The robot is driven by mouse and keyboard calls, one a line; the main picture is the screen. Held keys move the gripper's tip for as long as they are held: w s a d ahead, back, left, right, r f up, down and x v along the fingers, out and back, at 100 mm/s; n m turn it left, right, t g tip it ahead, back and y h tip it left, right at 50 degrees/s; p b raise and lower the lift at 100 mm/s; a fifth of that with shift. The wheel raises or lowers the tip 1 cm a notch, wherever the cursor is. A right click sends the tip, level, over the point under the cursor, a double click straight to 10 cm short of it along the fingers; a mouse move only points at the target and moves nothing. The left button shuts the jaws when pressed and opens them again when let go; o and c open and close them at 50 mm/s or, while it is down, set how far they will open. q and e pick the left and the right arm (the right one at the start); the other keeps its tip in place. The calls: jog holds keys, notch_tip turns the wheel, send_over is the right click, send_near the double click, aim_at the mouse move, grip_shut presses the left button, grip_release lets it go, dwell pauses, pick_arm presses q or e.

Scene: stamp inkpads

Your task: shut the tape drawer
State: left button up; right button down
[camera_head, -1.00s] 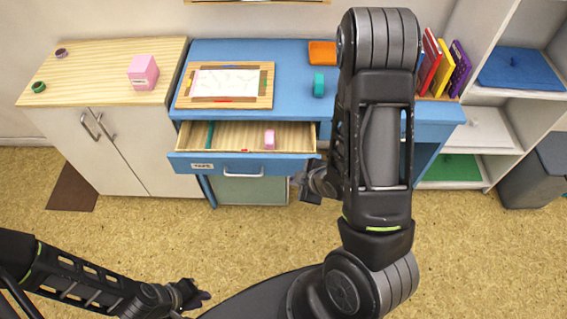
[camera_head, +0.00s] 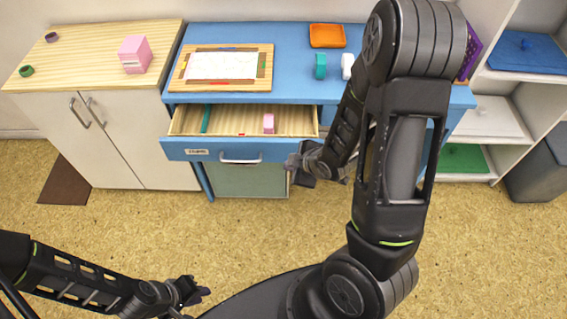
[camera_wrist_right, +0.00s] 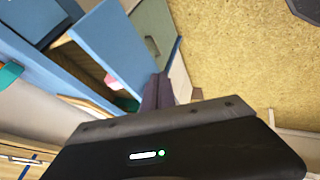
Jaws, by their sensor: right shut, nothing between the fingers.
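The tape drawer (camera_head: 225,150) is pulled out of the blue desk. Its blue front bears a TAPE label (camera_head: 198,152) and a pale handle (camera_head: 240,161). Inside lie a teal strip (camera_head: 206,119), a pink block (camera_head: 268,123) and a small red piece. My right gripper (camera_head: 294,165) is shut and empty, by the right end of the drawer front; contact cannot be told. In the right wrist view, its fingers (camera_wrist_right: 158,92) are close together beside the drawer's blue panel (camera_wrist_right: 112,45). My left gripper (camera_head: 203,292) is low over the floor, away from the desk; its jaw opening is unclear.
The blue desk top (camera_head: 290,60) holds a framed wooden board (camera_head: 258,82), an orange tray (camera_head: 327,36), a teal item (camera_head: 320,66) and a white item (camera_head: 347,66). A pale cabinet (camera_head: 120,140) stands left, shelves (camera_head: 495,120) right. Floor before the drawer is clear.

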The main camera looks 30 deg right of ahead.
aim_at(278, 156)
jog(key=w+f+b, duration=0.1)
jog(key=w+b, duration=0.1)
jog(key=w+d+f+b, duration=0.1)
jog(key=w+f+b, duration=0.2)
jog(key=w+b, duration=0.1)
jog(key=b, duration=0.1)
jog(key=shift+d+f, duration=0.15)
jog(key=shift+d, duration=0.1)
jog(key=shift+w+d+f, duration=0.1)
jog(key=shift+w+d, duration=0.05)
jog(key=shift+w, duration=0.2)
jog(key=shift+w, duration=0.1)
